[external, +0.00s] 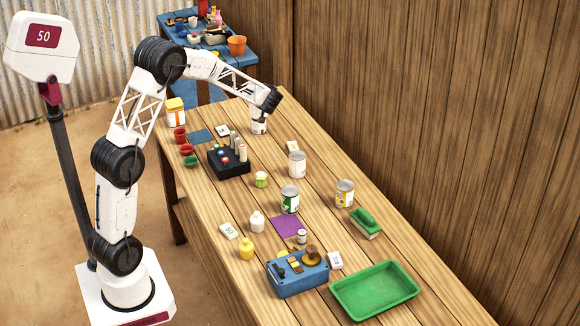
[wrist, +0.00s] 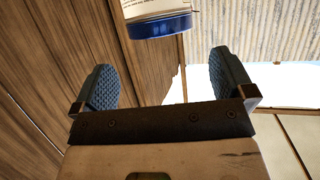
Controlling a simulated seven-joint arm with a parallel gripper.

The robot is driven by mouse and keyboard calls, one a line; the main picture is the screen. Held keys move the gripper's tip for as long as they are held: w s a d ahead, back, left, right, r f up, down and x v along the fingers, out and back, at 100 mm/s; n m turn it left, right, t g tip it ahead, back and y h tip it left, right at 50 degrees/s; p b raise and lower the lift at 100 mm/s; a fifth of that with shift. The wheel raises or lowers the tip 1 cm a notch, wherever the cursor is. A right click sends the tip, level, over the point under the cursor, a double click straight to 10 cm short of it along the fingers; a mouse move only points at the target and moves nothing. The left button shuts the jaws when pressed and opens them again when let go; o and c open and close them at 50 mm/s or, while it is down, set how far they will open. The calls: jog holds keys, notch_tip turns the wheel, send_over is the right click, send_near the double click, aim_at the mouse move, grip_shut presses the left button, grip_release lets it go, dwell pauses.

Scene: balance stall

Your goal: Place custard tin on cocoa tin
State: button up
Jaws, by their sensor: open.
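My gripper (wrist: 162,62) is open, its two blue-grey fingers apart with nothing between them. A pale, printed tin with a blue rim (wrist: 160,25) is just past the fingertips in the wrist view, cut off by the top edge. In the external view my gripper (external: 263,111) is at the table's far end, by a white object (external: 259,124) that is partly hidden. Further tins stand upright on the table: a white one (external: 297,165), a green-labelled one (external: 290,200) and a yellow-labelled one (external: 344,194). I cannot read which is custard or cocoa.
A black box with bottles (external: 229,168) stands left of the white tin. A green scrubbing brush (external: 366,223), purple mat (external: 287,226), blue box (external: 297,274) and green tray (external: 375,290) are nearer. A wooden wall runs along the right.

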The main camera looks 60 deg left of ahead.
jog(key=shift+v, duration=1.8)
jog(key=s+d+r+m+t+h, duration=0.2)
jog(key=d+r+m+t+h, duration=0.15)
jog(key=d, duration=0.55)
jog(key=s+d+r+m+t+h, duration=0.25)
jog(key=d+r, duration=0.25)
jog(key=d, duration=0.4)
jog(key=s+d+r+m+t+h, duration=0.1)
jog(key=d+r+m+t+h, duration=0.2)
jog(key=d, duration=0.6)
jog(key=s+d+m+g+h, duration=0.55)
jog(key=s+d, duration=1.15)
jog(key=s, duration=0.4)
jog(key=s+d+f+g, duration=0.1)
jog(key=s+f+g, duration=0.1)
jog(key=s, duration=0.8)
jog(key=s+d+f+g+y, duration=0.1)
jog(key=s+f+g, duration=0.1)
jog(key=s, duration=0.8)
jog(key=shift+s+f+m, duration=0.2)
jog(key=shift+m, duration=0.25)
